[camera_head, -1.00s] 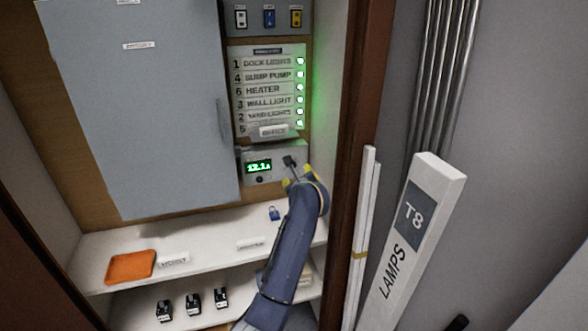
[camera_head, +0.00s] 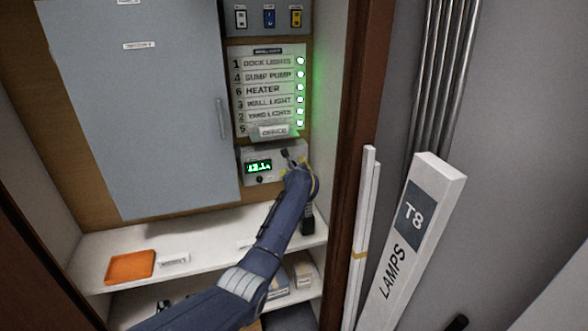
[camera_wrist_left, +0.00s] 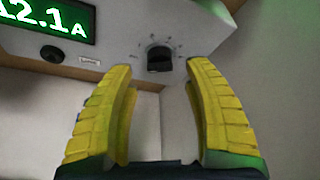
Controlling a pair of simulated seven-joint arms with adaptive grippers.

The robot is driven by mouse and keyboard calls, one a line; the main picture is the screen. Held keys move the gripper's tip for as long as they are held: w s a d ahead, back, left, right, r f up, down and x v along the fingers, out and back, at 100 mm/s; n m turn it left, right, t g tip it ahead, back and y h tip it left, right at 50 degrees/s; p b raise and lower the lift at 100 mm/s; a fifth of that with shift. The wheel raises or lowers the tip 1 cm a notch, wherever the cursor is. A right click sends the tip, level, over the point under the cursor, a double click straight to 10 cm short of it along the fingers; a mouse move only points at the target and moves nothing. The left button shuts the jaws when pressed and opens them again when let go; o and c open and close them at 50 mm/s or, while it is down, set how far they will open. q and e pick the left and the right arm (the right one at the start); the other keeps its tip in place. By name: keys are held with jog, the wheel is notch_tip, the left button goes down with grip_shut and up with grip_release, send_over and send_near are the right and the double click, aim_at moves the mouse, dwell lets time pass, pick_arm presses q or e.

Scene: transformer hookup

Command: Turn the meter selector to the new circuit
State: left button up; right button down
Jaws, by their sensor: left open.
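The meter box (camera_head: 262,150) is a pale unit below the circuit list. Its green display (camera_head: 258,167) reads about 12.1 A, also seen in the left wrist view (camera_wrist_left: 45,18). The dark selector knob (camera_wrist_left: 159,58) sits on the meter's face, with small marks around it that are too small to read. My left gripper (camera_head: 290,168) is at the right part of the meter. In the left wrist view its yellow fingers (camera_wrist_left: 160,75) are open and apart, with the knob beyond and between their tips. I cannot tell whether they touch it. My right gripper is not in view.
The circuit list (camera_head: 268,88) has several lit green lamps along its right edge. A grey panel door (camera_head: 140,110) is at left. A shelf below holds an orange tray (camera_head: 130,266). A wooden cabinet edge (camera_head: 362,130) and lamp boxes (camera_head: 420,225) stand at right.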

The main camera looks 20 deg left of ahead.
pick_arm(q)
jog(key=shift+x, duration=1.2)
grip_shut()
